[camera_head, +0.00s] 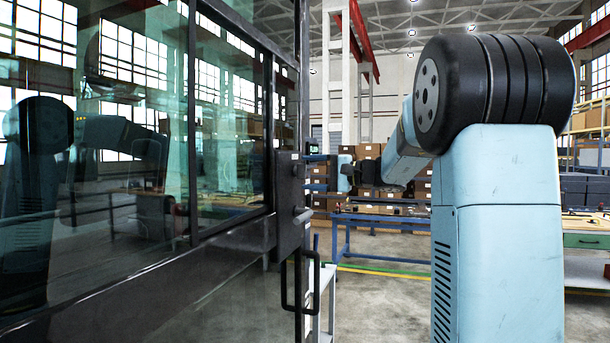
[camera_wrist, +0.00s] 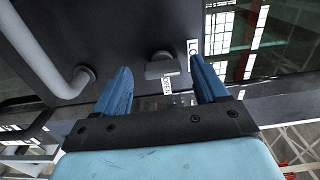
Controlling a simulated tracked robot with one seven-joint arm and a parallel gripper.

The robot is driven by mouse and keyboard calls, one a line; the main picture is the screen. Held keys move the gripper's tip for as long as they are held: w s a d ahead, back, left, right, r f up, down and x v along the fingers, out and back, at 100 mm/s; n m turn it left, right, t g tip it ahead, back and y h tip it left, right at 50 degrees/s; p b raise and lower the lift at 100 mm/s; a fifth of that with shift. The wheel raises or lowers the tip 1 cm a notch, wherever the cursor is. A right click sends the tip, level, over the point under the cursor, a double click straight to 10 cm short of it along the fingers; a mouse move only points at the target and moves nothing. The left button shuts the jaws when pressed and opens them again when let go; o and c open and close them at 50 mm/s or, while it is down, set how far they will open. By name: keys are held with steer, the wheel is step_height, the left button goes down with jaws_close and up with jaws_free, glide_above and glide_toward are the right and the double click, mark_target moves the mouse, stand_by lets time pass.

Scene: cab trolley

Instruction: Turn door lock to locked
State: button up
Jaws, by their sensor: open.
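The dark cab door (camera_head: 235,245) with glass panes fills the left of the head view. Its black lock plate (camera_head: 288,185) is at the door's right edge, with a short protruding grey knob (camera_head: 302,215). In the wrist view a small dark lock knob (camera_wrist: 161,65) stands out from the black panel, seen between and beyond my fingertips. My gripper (camera_head: 318,172) is open and empty, pointing at the lock plate. In the wrist view, my gripper (camera_wrist: 162,80) shows two blue fingers apart, one on each side of the knob. I see no contact with the knob.
A bar handle (camera_head: 301,282) hangs below the lock plate; a thick grey bar (camera_wrist: 50,58) crosses the wrist view's upper left. White labels (camera_wrist: 168,86) are by the knob. A blue-framed table (camera_head: 385,218) and stacked boxes (camera_head: 335,200) stand behind. Floor between is clear.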

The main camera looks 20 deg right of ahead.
steer(key=v, duration=1.2)
steer(key=shift+d, duration=0.2)
steer(key=shift+s+f, duration=0.1)
steer(key=s+a+f+n+g+h, duration=0.1)
steer(key=s+a+f+g+h, duration=0.2)
steer(key=s+a+f, duration=0.3)
steer(key=s+a+f+n+g+h, duration=0.1)
steer(key=s+a+f+g+h, duration=0.2)
steer(key=s+a, duration=0.45)
steer(key=s+f+n+t+h, duration=0.1)
steer(key=s+f+n+h, duration=0.4)
steer(key=s+f+h, duration=0.3)
steer(key=shift+s+d+f+h, duration=0.35)
steer(key=shift+s+f, duration=1.55)
steer(key=shift+s, duration=1.7)
